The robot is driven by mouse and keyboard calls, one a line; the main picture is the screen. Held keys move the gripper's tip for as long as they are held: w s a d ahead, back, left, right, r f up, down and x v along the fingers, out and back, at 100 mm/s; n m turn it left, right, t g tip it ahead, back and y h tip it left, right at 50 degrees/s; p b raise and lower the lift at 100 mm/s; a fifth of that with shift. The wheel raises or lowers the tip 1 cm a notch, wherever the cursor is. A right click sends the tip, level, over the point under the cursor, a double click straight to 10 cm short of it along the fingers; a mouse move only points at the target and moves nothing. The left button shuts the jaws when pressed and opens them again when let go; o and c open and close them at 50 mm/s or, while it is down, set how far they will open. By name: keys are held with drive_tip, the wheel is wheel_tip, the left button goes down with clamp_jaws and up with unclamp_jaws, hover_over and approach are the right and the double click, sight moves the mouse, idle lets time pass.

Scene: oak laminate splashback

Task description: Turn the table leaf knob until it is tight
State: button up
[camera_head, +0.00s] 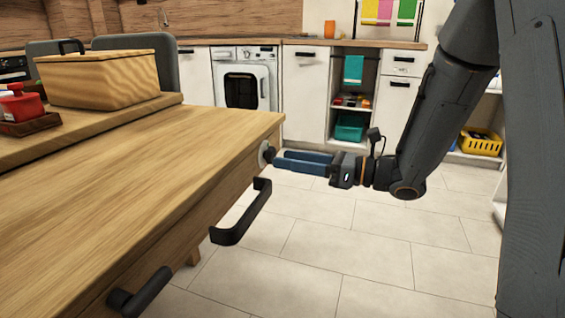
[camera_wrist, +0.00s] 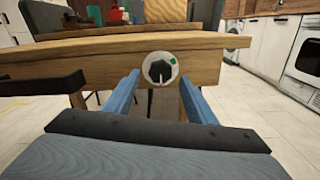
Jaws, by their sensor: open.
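The table leaf knob (camera_wrist: 158,71) is a dark knob on a round pale plate with a small green mark, set in the table's wooden side. In the head view the knob's plate (camera_head: 265,154) shows at the table edge, with the knob mostly hidden by my fingers. My gripper (camera_head: 278,158) reaches it from the right. In the wrist view my gripper (camera_wrist: 158,92) is open, its two blue fingers apart on either side of the knob. I cannot tell whether the fingertips touch anything. The wooden table (camera_head: 130,180) fills the left of the head view.
A black bar handle (camera_head: 240,222) sticks out of the table side near my gripper, and another dark handle (camera_head: 140,292) is closer. The tiled floor to the right is clear.

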sight(269, 155)
drive_tip(key=shift+x, duration=1.25)
drive_tip(key=c, duration=1)
drive_tip(key=shift+c, duration=0.2)
